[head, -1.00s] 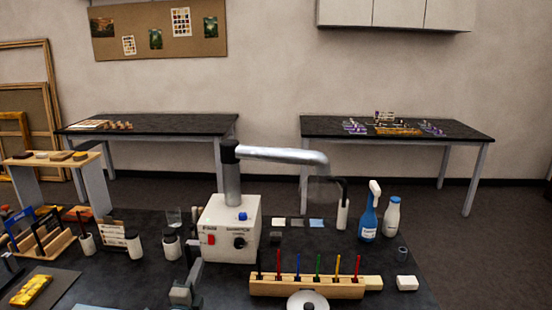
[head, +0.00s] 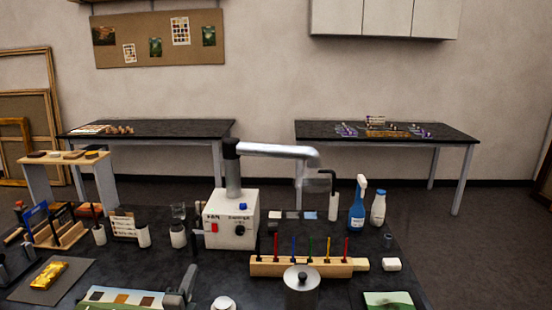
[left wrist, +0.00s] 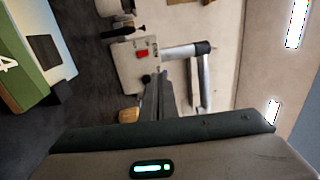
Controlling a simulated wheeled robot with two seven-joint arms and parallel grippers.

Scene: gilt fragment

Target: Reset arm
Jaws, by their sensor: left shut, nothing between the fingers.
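My left gripper (head: 188,280) is at the front of the dark worktable in the head view, in front of the white extractor box and beside the colour-sample board. Its fingers (left wrist: 160,92) are together with nothing between them, and they also show in the left wrist view. The gold fragment (head: 50,274) lies on a grey mat (head: 78,270) at the left of the table, apart from the gripper. My right gripper does not show in either view.
The white extractor box (head: 230,228) with its metal duct (head: 275,150) stands behind the gripper. A wooden tool rack (head: 270,266), a metal pot (head: 301,292) and a blue spray bottle (head: 357,210) stand to the right. A sample board (head: 120,298) lies at the front.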

